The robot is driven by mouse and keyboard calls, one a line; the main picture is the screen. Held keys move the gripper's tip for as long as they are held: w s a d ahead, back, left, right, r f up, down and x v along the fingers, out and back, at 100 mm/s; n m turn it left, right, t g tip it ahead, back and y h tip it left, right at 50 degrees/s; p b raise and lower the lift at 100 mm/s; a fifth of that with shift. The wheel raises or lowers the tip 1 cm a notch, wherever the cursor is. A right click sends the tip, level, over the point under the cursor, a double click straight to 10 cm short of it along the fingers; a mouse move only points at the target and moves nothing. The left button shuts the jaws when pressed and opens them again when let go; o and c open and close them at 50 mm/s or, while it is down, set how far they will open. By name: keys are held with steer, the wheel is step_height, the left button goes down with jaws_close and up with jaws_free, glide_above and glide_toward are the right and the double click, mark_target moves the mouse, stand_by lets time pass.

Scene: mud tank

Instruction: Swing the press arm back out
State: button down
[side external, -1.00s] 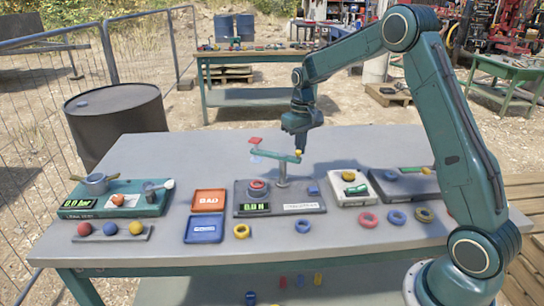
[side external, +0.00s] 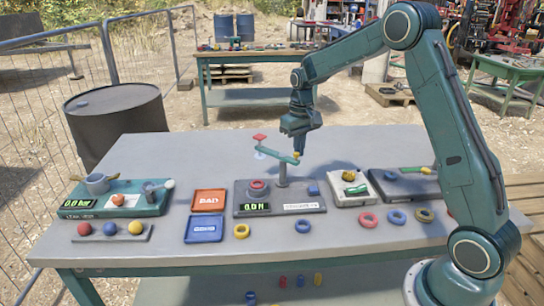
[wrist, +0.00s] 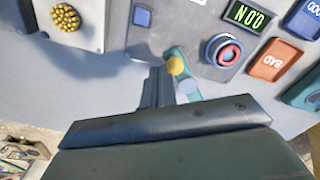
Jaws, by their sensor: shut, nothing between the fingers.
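The press arm (side external: 277,150) is a green bar on a grey post at the back of the press station (side external: 240,202). A red square (side external: 259,137) tops its left end, with a pale disc (side external: 260,154) below. The left end points back and left, behind a red ring (side external: 257,184) on the station, not over it. A yellow knob (side external: 296,155) sits at the right end; it also shows in the wrist view (wrist: 175,66). My gripper (side external: 297,147) is shut and empty, its fingertips close beside the knob. I cannot tell if they touch.
The station display (side external: 254,208) reads about 0.0 N. The red BAD tray (side external: 209,200) and a blue tray (side external: 204,229) stand left of the station. Loose rings lie along the front. The table behind the press arm is clear.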

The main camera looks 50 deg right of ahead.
steer(key=shift+s+a, duration=0.1)
steer(key=shift+a, duration=0.2)
steer(key=shift+d, duration=0.2)
steer(key=shift+s+d, duration=0.1)
steer(key=shift+d, duration=0.3)
step_height(320, 180, up, 7)
stand_by(1.4)
steer(key=shift+r, duration=0.1)
